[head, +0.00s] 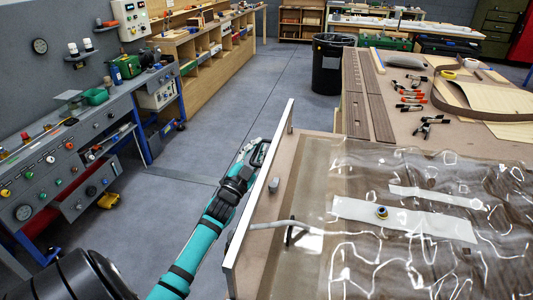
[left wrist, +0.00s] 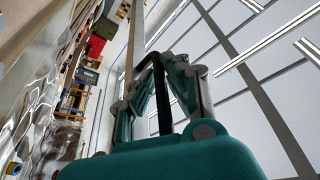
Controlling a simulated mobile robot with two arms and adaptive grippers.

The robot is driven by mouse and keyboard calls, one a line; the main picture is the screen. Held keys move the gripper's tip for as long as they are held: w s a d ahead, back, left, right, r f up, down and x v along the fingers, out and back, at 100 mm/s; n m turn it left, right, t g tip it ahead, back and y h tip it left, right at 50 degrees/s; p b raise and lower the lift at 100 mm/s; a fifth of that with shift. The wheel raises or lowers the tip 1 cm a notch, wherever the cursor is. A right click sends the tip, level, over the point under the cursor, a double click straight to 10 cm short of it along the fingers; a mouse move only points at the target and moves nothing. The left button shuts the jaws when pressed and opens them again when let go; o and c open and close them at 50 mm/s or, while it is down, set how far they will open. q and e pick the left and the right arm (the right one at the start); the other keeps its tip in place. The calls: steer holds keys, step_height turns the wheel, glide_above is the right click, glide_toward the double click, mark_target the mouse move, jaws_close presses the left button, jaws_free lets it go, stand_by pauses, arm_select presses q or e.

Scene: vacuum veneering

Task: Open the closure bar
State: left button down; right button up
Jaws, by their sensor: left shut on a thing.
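The gripper hides part of the handle. A clear vacuum bag (head: 395,265) covers a dark panel right of the bar. My right gripper is not in view.
Black clamps (head: 411,103) and veneer sheets lie on the table behind. A black bin (head: 328,66) stands beyond. The floor (head: 270,85) left of the table is clear.

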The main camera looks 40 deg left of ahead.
arm_select(q)
steer(key=shift+s+a+f+n+y, duration=0.15)
steer(key=shift+s+a+n+y, duration=0.2)
steer(key=shift+a+n, duration=0.4)
steer(key=c, duration=1.6)
jaws_free()
steer(key=shift+f, duration=0.1)
steer(key=shift+c, duration=0.2)
steer(key=v, duration=1.2)
